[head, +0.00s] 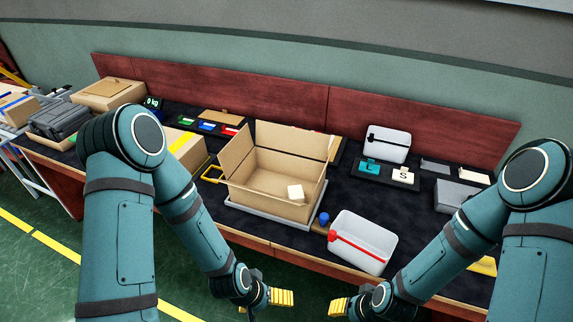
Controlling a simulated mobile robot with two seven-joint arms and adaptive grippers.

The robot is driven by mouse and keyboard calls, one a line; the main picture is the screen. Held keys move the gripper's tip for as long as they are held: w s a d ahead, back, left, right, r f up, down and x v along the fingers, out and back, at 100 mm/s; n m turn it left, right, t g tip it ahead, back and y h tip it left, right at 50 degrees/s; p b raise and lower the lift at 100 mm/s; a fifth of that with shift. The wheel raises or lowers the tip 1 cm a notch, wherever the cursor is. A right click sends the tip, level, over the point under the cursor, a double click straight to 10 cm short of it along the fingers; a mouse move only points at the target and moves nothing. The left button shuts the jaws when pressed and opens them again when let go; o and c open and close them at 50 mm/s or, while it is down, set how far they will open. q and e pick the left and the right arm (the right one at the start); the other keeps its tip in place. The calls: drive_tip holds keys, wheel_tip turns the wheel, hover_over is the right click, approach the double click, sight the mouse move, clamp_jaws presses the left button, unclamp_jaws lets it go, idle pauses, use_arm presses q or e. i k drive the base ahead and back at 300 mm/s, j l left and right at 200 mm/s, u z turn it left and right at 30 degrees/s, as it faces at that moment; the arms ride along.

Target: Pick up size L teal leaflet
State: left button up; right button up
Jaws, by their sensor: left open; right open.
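The teal leaflet (369,167) marked L lies on a dark tray on the tabletop, right of the cardboard box. A cream leaflet (403,176) marked S lies just to its right. My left gripper (281,298) is open and empty in front of the table's front edge, below the cardboard box. My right gripper (339,307) is open and empty, also in front of the table edge, below the white bin. Both grippers are well apart from the teal leaflet.
An open cardboard box (262,195) with a small white block inside stands mid-table. A white bin (376,236) with a red stripe sits at the front edge. Another white bin (398,140) stands behind the leaflets. A blue cap (324,218) is beside the box.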

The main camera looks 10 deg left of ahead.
sight(369, 167)
drive_tip(key=z, duration=1.4)
drive_tip(key=i+j+z, duration=0.35)
drive_tip(key=i+j, duration=0.55)
drive_tip(key=j, duration=0.25)
